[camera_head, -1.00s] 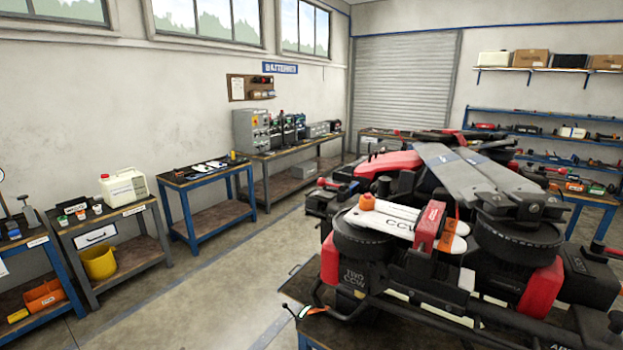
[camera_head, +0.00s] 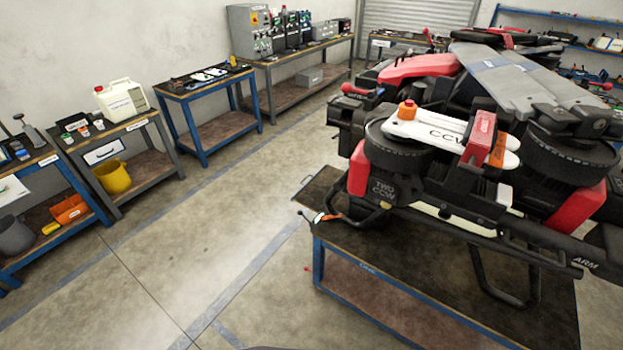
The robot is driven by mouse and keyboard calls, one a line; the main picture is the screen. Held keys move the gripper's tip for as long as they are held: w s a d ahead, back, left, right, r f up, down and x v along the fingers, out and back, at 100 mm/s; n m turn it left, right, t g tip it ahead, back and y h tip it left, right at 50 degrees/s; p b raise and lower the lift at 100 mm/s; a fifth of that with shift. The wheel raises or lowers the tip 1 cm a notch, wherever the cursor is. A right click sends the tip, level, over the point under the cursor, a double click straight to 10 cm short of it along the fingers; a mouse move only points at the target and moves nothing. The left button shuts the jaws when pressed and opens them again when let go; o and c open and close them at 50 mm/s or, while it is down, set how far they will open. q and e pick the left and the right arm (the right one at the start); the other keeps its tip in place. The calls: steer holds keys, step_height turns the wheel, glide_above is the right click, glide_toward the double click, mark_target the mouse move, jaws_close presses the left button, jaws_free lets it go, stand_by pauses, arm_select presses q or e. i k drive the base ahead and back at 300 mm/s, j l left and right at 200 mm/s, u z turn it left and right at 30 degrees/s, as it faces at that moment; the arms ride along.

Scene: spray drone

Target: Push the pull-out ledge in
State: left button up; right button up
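A blue-framed table (camera_head: 400,297) with a dark top carries a large folded black, red and white drone (camera_head: 440,160). The table top's bare left end (camera_head: 322,190) shows beside the drone, with a small handle-like part at its far edge. Neither of my grippers is in view.
Along the left wall stand a grey bench (camera_head: 140,165) with a white jug (camera_head: 122,100) and yellow bucket (camera_head: 112,176), a blue table (camera_head: 190,95), and a long bench (camera_head: 290,62) with equipment. The floor (camera_head: 215,240) between is clear.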

mark_target(312, 196)
steer(key=i+j+z, duration=0.4)
steer(key=j, duration=0.75)
steer(key=i+j+z, duration=0.2)
steer(key=j+z, duration=0.15)
steer(key=j, duration=0.8)
steer(key=j+z, duration=0.4)
steer(key=j, duration=0.85)
steer(key=j+z, duration=0.35)
steer(key=j, duration=0.9)
steer(key=k, duration=0.05)
